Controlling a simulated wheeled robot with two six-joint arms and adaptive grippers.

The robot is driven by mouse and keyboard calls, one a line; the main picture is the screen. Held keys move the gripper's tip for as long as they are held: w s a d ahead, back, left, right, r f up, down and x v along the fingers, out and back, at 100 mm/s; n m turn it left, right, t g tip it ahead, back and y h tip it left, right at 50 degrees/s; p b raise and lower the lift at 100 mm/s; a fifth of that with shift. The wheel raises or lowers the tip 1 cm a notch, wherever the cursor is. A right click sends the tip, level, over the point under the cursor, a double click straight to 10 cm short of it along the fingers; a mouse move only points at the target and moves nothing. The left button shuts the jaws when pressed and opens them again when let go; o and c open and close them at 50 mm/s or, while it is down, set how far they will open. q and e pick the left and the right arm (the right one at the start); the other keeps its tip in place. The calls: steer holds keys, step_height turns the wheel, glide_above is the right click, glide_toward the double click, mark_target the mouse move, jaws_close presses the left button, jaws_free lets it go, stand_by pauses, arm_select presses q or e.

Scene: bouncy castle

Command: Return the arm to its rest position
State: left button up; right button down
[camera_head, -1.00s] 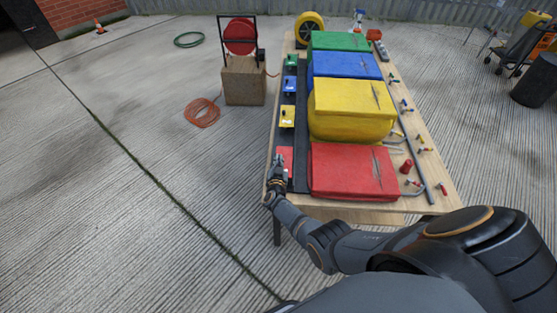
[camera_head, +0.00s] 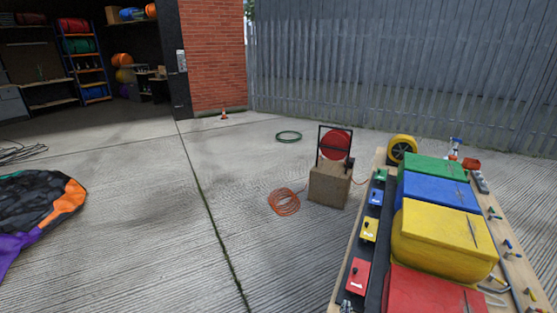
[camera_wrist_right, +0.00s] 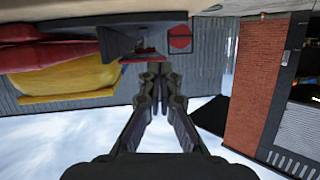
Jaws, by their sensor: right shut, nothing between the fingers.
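Only the tip of my right gripper (camera_head: 346,305) shows at the bottom edge of the head view, by the near left corner of the wooden table (camera_head: 515,274). In the right wrist view the gripper (camera_wrist_right: 162,78) has its fingers together with nothing between them. That view is upside down, with the table things at the top and sky below. My left gripper is not in view.
On the table stand yellow (camera_head: 445,235), blue (camera_head: 440,190) and green (camera_head: 437,166) boxes. A red hose reel (camera_head: 335,144) sits on a brown block (camera_head: 329,185) beyond. An orange coil (camera_head: 284,202) lies on open concrete left of the table.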

steer(key=s+a+f+n+g+y, duration=0.1)
steer(key=s+f+n+g+y, duration=0.15)
steer(key=s+f, duration=0.85)
steer(key=s+a+f+n+g+y, duration=0.15)
steer(key=s+f+g, duration=0.25)
steer(key=s+f, duration=0.7)
steer(key=s+d+n+g, duration=0.1)
steer(key=s+g, duration=0.2)
steer(key=s, duration=0.9)
steer(key=s+d+f+g, duration=0.1)
steer(key=s+d+g, duration=0.1)
steer(key=s, duration=1.1)
steer(key=shift+f+n+g+y, duration=0.25)
steer(key=shift+n+g+y, duration=0.05)
steer(key=shift+n+g, duration=0.15)
